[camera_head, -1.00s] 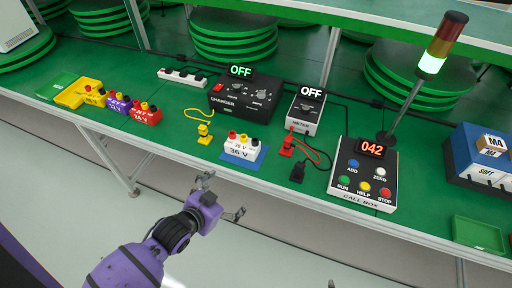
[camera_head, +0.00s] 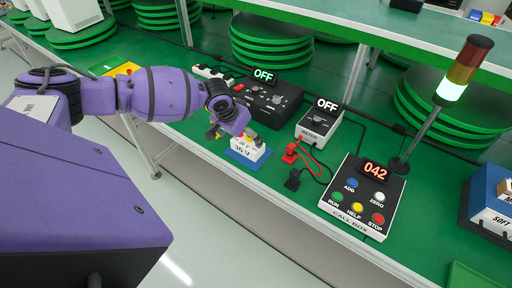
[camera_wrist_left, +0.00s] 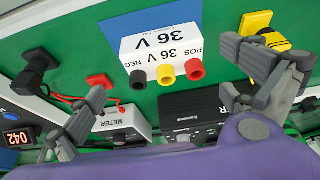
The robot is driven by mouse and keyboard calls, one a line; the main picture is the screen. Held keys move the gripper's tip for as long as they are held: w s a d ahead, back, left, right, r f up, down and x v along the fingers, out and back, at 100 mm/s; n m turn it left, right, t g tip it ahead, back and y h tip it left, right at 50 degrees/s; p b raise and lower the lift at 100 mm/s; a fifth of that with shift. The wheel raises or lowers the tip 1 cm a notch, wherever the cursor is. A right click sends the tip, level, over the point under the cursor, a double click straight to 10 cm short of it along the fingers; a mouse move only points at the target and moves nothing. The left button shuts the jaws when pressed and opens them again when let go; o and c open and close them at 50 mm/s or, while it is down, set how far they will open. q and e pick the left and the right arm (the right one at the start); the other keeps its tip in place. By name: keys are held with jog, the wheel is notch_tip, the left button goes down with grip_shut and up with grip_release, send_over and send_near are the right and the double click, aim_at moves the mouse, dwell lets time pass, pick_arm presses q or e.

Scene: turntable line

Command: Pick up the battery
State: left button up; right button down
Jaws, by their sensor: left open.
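The battery (camera_head: 247,151) is a white box marked 36 V on a blue mat (camera_head: 234,157) near the table's front edge. In the left wrist view the battery (camera_wrist_left: 160,45) shows black, red and yellow terminals, with the blue mat (camera_wrist_left: 120,28) behind it. My left gripper (camera_head: 230,134) is over the battery's far-left side and partly covers it. In the wrist view the left gripper (camera_wrist_left: 162,70) is open, its fingers on either side of the battery with gaps. Contact is not visible. My right gripper is out of view.
The charger (camera_head: 268,94) and meter (camera_head: 320,124), both reading OFF, stand behind. A red plug (camera_head: 291,152) and black plug (camera_head: 292,180) lie to the right, before the call box (camera_head: 365,195). A yellow plug (camera_wrist_left: 262,30) is close to one finger.

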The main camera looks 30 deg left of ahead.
aim_at(247, 142)
pick_arm(q)
jog(key=x, duration=0.7)
jog(key=shift+w+a, duration=0.25)
jog(key=shift+w, duration=0.05)
jog(key=shift+c, duration=0.5)
jog(key=c, duration=1.4)
jog(key=shift+r, duration=0.1)
jog(key=shift+c, duration=0.2)
